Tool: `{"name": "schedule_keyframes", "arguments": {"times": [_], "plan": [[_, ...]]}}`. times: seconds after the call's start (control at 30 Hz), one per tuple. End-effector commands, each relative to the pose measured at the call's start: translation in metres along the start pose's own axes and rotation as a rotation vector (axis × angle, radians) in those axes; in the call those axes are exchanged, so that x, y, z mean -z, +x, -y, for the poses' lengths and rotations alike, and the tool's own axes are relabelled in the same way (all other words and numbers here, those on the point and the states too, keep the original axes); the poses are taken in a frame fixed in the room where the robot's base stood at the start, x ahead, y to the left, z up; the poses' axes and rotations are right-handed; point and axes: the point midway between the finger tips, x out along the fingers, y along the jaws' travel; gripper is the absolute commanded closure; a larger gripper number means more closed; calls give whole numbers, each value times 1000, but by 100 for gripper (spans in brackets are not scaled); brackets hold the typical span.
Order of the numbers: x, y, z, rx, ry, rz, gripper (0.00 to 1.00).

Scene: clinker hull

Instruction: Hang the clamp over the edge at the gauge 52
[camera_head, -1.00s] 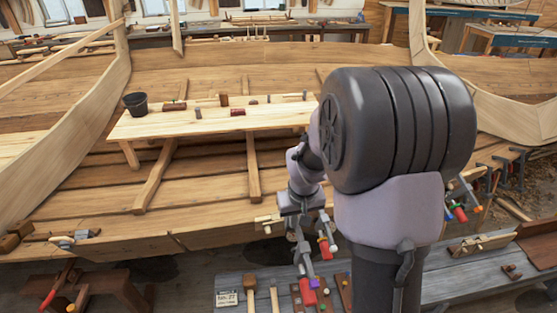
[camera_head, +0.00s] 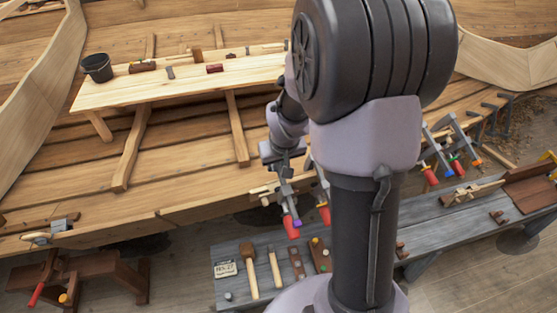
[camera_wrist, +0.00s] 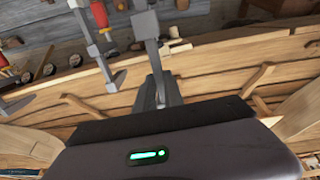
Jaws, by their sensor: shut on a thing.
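My gripper (camera_head: 284,168) is shut on a grey metal clamp (camera_head: 287,200) with a red handle, near the hull's upper edge. The clamp hangs down from the gripper; I cannot tell whether it touches the edge. In the wrist view, the fingers (camera_wrist: 158,92) close around the clamp's grey bar (camera_wrist: 146,28). The hull edge (camera_head: 190,208) runs across the picture below the planking. A small pale wooden piece (camera_head: 262,191) sits at the edge beside the held clamp. No number 52 is legible, so I cannot pick out that gauge.
Another red-handled clamp (camera_head: 323,212) hangs just right of the held one, partly behind my arm. More clamps (camera_head: 428,168) hang farther right. A grey bench (camera_head: 235,290) below carries a mallet (camera_head: 249,268) and other tools. A black bucket (camera_head: 97,68) stands on the plank above.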

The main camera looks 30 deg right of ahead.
Motion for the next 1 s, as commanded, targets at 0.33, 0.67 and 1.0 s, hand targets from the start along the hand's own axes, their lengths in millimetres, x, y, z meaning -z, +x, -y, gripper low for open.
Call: {"name": "schedule_keyframes", "arguments": {"times": [0.33,0.67,1.0], "plan": [[0,46,0,0,1,-1,100],[0,88,0,0,2,2,100],[0,128,0,0,1,0,100]]}}
